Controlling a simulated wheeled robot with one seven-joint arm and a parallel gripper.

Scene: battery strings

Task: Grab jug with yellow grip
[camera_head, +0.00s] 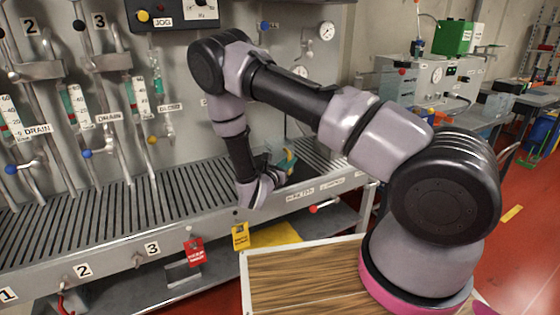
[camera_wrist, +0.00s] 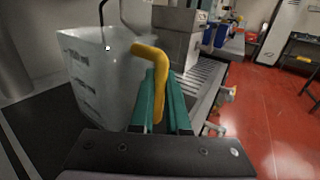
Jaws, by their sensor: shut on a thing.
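The jug (camera_wrist: 95,75) is clear and see-through, with dark markings on its side. It fills the left of the wrist view. Its bent yellow grip (camera_wrist: 150,57) rises between the two green fingers of my gripper (camera_wrist: 163,88). The fingers are shut on the grip, one on each side. In the head view my gripper (camera_head: 285,162) is low over the slatted bench, near its front edge. There the jug is mostly hidden behind my arm.
The slatted grey bench (camera_head: 100,205) runs along a wall panel with valves, gauges and pipes. Red (camera_head: 194,252) and yellow (camera_head: 240,236) tags hang at its front. A wooden board (camera_head: 300,280) lies in the foreground. Red floor (camera_head: 505,240) is open at the right.

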